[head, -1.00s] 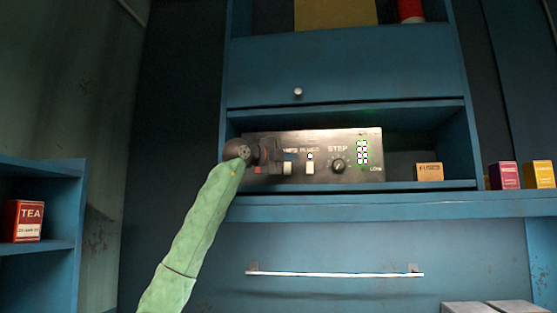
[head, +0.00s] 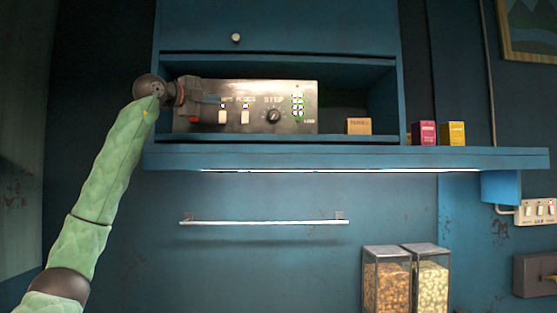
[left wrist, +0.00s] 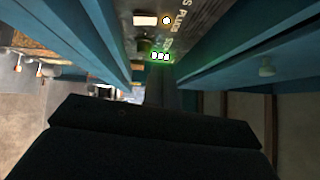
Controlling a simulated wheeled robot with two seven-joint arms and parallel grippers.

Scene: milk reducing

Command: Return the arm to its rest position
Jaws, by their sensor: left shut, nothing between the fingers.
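My left arm (head: 108,170) in its green sleeve reaches up from the lower left in the head view. My left gripper (head: 208,98) is dark, shut and empty, in front of the left end of the control panel (head: 245,92). It hides part of that end. The panel stands in the open blue shelf and has white switches, a dark STEP knob (head: 273,115) and green-lit lamps (head: 297,104). In the left wrist view, the shut fingers (left wrist: 163,85) point toward the panel face (left wrist: 190,15) and its green-lit lamps (left wrist: 160,56). My right gripper is not in view.
A small fuse box (head: 358,126) stands right of the panel. A purple box (head: 423,132) and a yellow box (head: 452,133) stand on the ledge (head: 330,158). Below are a white rail (head: 265,221) and two filled clear containers (head: 387,285). A switch strip (head: 537,210) is at the far right.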

